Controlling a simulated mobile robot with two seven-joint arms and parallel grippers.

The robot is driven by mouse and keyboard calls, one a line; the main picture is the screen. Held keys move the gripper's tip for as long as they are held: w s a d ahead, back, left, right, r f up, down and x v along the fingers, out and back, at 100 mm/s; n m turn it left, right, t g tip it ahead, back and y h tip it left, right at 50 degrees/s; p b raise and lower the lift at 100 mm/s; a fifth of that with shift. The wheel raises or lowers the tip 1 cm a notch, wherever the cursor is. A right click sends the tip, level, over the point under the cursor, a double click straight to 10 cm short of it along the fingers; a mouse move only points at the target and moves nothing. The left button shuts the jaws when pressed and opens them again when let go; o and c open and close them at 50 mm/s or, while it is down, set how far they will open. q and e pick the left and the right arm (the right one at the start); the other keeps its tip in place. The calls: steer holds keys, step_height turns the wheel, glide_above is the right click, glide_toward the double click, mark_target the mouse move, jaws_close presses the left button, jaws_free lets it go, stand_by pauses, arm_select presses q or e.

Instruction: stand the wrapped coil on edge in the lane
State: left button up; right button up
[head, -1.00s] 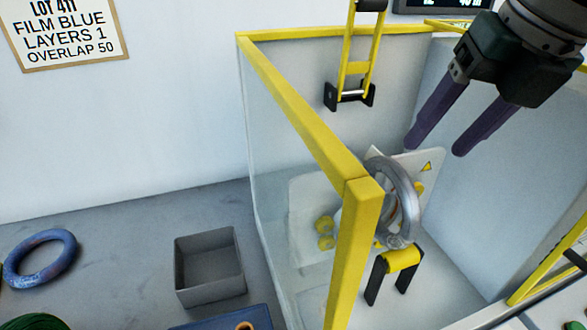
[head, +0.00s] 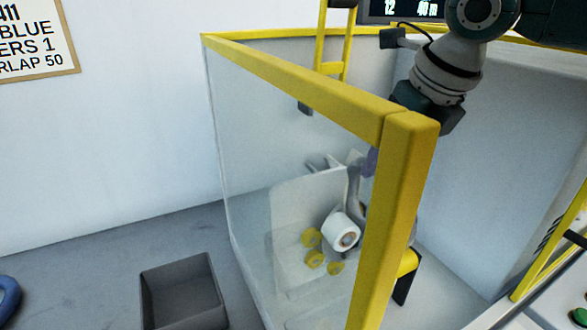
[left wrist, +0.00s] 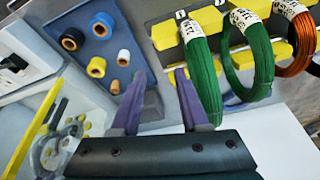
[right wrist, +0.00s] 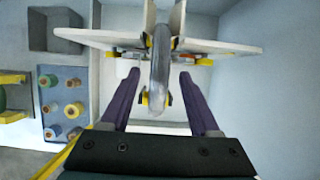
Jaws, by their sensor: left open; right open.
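A blue ring-shaped coil (head: 8,298) is cut off at the lower left edge of the head view, lying flat on the grey surface. I cannot identify a lane. My right gripper (right wrist: 160,75) is open and empty inside the yellow-framed guard. A grey metallic ring (right wrist: 159,68) shows edge-on between its fingers in the right wrist view; I cannot tell whether they touch it. In the head view the yellow post hides most of this gripper. My left gripper (left wrist: 158,75) is open and empty, facing a rack of green coils (left wrist: 200,75); it is outside the head view.
The guard's yellow post (head: 400,200) and clear panel stand around the machine, with a white film roll (head: 343,232) inside. A grey open box (head: 182,292) stands left of it. A blue tray (left wrist: 88,25) holds several small rolls. An orange coil (left wrist: 293,55) hangs beside the green ones.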

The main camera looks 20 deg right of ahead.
steer(key=shift+w+f, duration=0.2)
steer(key=shift+f, duration=0.35)
jaws_close()
steer(key=shift+r, duration=0.1)
stand_by(0.9)
